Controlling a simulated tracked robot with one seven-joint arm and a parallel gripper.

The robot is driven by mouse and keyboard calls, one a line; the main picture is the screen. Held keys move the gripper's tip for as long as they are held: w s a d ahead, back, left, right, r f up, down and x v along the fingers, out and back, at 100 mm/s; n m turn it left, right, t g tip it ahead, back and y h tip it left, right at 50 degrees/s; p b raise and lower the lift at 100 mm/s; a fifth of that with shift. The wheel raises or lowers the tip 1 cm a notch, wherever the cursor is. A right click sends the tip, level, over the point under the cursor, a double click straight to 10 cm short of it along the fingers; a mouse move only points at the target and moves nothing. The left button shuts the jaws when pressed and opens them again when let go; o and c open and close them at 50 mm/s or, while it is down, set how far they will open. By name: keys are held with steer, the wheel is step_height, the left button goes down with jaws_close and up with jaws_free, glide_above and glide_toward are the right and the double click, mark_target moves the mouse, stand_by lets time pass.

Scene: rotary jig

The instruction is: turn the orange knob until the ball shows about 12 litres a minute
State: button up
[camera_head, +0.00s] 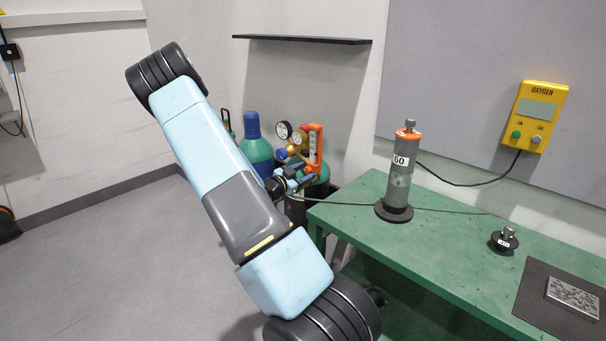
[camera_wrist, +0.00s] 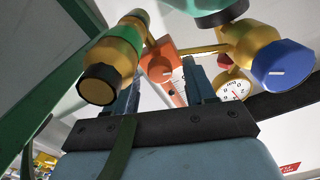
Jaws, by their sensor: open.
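The orange knob (camera_wrist: 160,64), with a white mark on its face, is between the two fingers of my open gripper (camera_wrist: 164,82) in the wrist view. I cannot tell whether either finger touches it. The orange-framed flowmeter (camera_head: 316,143) stands upright on the regulator in the head view. Its ball and scale are too small to read there. My gripper (camera_head: 290,184) is just below the flowmeter in the head view, partly hidden behind my arm.
A blue knob (camera_wrist: 284,65) and a dial gauge (camera_wrist: 234,89) sit right of the fingers. A blue-topped cylinder (camera_head: 254,142) stands left of the regulator. A green bench (camera_head: 450,235) holds a grey cylinder labelled 60 (camera_head: 400,178). A yellow OXYGEN box (camera_head: 535,112) hangs behind.

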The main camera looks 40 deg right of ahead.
jaws_close()
stand_by(0.5)
steer(key=shift+n, duration=0.4)
steer(key=n, duration=0.5)
steer(key=shift+w+n, duration=0.1)
steer(key=shift+n, duration=0.3)
steer(key=n, duration=0.5)
steer(key=shift+w, duration=0.15)
steer(key=shift+n, duration=0.4)
jaws_free()
